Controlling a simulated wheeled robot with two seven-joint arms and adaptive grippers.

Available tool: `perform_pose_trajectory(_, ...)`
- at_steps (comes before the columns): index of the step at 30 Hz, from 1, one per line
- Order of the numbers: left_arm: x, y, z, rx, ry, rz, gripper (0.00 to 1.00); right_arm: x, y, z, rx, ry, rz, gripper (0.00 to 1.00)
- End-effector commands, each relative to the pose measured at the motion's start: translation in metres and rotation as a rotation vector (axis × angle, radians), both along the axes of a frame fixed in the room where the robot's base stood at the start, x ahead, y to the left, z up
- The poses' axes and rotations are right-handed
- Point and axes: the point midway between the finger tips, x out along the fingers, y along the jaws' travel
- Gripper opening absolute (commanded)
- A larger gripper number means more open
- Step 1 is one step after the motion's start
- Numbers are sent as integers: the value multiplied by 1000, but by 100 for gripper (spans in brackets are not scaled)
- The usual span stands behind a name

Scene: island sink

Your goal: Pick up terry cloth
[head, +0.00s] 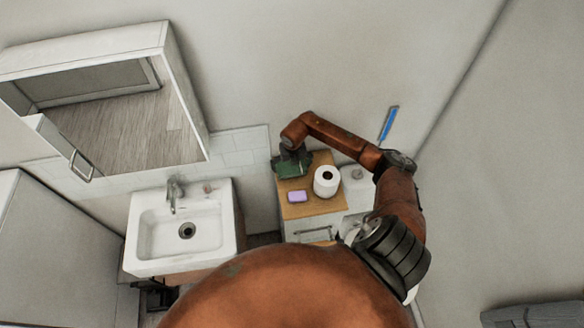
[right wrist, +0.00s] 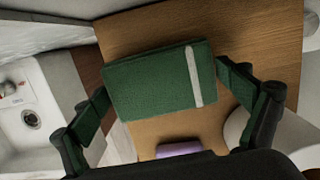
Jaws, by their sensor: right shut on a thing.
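The terry cloth (right wrist: 150,82) is a folded dark green block with a pale stripe near one end. In the right wrist view it lies between the two fingers of my right gripper (right wrist: 165,95), above the wooden top. My right gripper is shut on it. In the head view my right gripper (head: 292,163) is over the back left of the wooden-topped cabinet, and the green cloth there is hard to tell apart from the green fingers. My left gripper is not in view.
The wooden cabinet top (head: 298,209) also holds a purple block (head: 297,196) and a white paper roll (head: 326,181), both close to the gripper. A white sink (head: 160,258) with a tap (head: 174,195) stands left. An open mirror cabinet (head: 180,90) hangs above it.

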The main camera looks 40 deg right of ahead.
Motion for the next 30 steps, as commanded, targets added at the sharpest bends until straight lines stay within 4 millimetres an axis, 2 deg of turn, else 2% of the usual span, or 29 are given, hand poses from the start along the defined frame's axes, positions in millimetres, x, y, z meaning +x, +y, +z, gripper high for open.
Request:
perform_pose_trajectory(6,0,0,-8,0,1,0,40,-1,1,28,-3,-3,3,70)
perform_pose_trajectory(15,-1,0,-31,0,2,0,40,-32,41,84,-4,-4,5,70)
perform_pose_trajectory(24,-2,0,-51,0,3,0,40,-70,89,109,-1,-1,4,70)
perform_pose_trajectory(30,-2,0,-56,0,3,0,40,-82,104,120,-1,0,1,70)
